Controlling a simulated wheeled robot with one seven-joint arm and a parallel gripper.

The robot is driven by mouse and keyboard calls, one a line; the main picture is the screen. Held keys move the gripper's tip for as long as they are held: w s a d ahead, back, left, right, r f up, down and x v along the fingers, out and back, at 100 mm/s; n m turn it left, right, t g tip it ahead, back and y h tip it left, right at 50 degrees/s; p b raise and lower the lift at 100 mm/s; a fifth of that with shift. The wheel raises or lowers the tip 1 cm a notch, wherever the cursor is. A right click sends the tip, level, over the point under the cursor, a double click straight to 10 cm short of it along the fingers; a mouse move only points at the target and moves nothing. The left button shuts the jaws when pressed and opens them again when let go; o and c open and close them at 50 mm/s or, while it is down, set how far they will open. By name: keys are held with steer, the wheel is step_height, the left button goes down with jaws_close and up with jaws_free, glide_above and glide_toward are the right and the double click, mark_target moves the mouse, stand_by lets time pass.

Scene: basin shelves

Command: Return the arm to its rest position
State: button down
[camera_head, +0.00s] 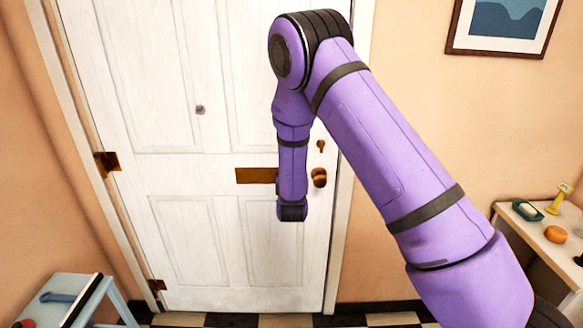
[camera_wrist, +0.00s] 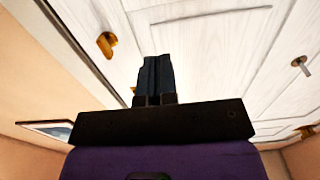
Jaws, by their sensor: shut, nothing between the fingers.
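My purple arm reaches across the head view, bent at the elbow, with its forearm hanging down in front of a white panelled door (camera_head: 170,180). My gripper (camera_wrist: 157,60) shows in the wrist view as two dark fingers pressed together, shut and empty. In the head view the fingers are not clearly visible; the arm ends in a dark band in front of the door. The gap between fingers and door cannot be told.
The door has a brass knob (camera_head: 319,177) and a brass mail slot (camera_head: 254,175). A blue-grey stool (camera_head: 108,290) stands at lower left. A shelf (camera_head: 515,226) at right holds a soap dish (camera_head: 527,211), a yellow object (camera_head: 559,199) and an orange item (camera_head: 555,234). A framed picture (camera_head: 503,46) hangs upper right.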

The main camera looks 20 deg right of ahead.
steer(key=s+r+n+g+y, duration=0.1)
steer(key=s+r+g+y, duration=0.2)
steer(key=s+r, duration=0.6)
steer(key=s+r+g+y, duration=0.3)
steer(key=s+r, duration=0.2)
steer(key=r, duration=0.8)
steer(key=s+d+r+n+g, duration=0.1)
steer(key=s+d+r+g, duration=0.1)
steer(key=s, duration=1.3)
steer(key=s+d+r+n+g, duration=0.1)
steer(key=s+d+r+g, duration=0.1)
steer(key=s, duration=1.3)
steer(key=shift+s+d+r+n+g, duration=0.15)
steer(key=shift+s+r+n+g, duration=0.25)
steer(key=shift+r+g, duration=0.55)
